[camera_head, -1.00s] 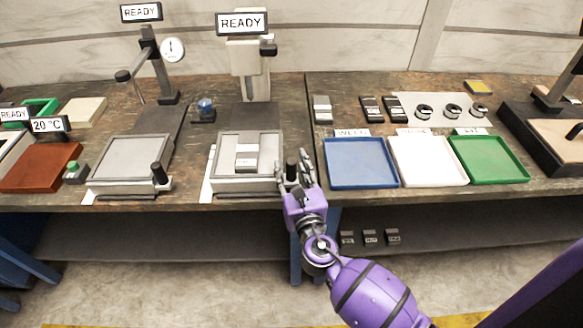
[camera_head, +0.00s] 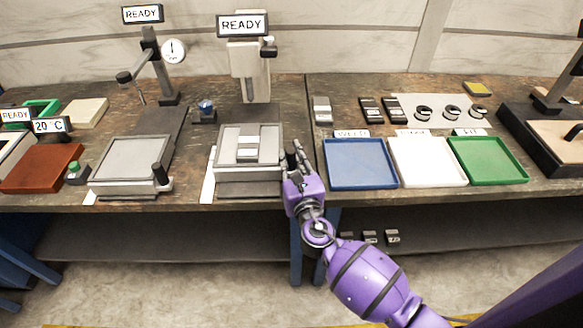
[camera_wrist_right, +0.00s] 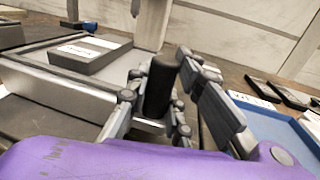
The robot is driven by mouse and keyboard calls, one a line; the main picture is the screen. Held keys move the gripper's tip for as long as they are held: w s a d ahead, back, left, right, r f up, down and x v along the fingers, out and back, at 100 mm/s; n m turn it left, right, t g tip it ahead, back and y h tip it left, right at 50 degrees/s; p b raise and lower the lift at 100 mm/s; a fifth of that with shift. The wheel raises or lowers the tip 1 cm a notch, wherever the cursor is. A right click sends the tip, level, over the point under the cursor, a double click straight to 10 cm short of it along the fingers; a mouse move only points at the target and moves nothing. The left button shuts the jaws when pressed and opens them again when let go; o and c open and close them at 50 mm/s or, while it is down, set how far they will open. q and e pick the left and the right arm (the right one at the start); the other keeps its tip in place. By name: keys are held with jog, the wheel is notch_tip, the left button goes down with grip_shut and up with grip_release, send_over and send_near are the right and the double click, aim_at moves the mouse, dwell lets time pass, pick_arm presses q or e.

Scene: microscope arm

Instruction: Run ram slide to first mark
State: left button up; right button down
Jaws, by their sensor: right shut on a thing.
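The grey ram slide (camera_head: 226,158) sits under the middle press-like stand, with a flat grey block (camera_head: 248,143) resting on it. In the right wrist view the slide (camera_wrist_right: 60,85) and the block (camera_wrist_right: 88,55) are at the left. An upright black handle (camera_wrist_right: 160,88) stands at the slide's right side. My right gripper (camera_head: 297,158) is at the slide's right front corner, shut on the handle, with fingers either side of it. A pale strip (camera_head: 208,180) runs along the base's left; no marks can be made out on it. My left gripper is not in view.
A blue tray (camera_head: 360,165) is close to the right of my gripper, with white (camera_head: 428,163) and green (camera_head: 490,162) trays beyond. A similar slide station (camera_head: 130,160) with a dial stands to the left. The stand's head (camera_head: 248,62) rises behind the slide.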

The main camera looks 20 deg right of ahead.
jog(key=w+d, duration=0.1)
jog(key=w, duration=0.5)
jog(key=w+d, duration=0.1)
jog(key=w, duration=0.2)
jog(key=shift+d+f+b, duration=0.1)
jog(key=shift+d+b, duration=0.25)
jog(key=shift+w, duration=0.1)
jog(key=c, duration=1.5)
grip_release()
jog(key=shift+c, duration=0.2)
jog(key=shift+s, duration=0.2)
jog(key=s, duration=0.7)
jog(key=s+a, duration=0.1)
jog(key=s, duration=0.3)
jog(key=shift+s, duration=0.3)
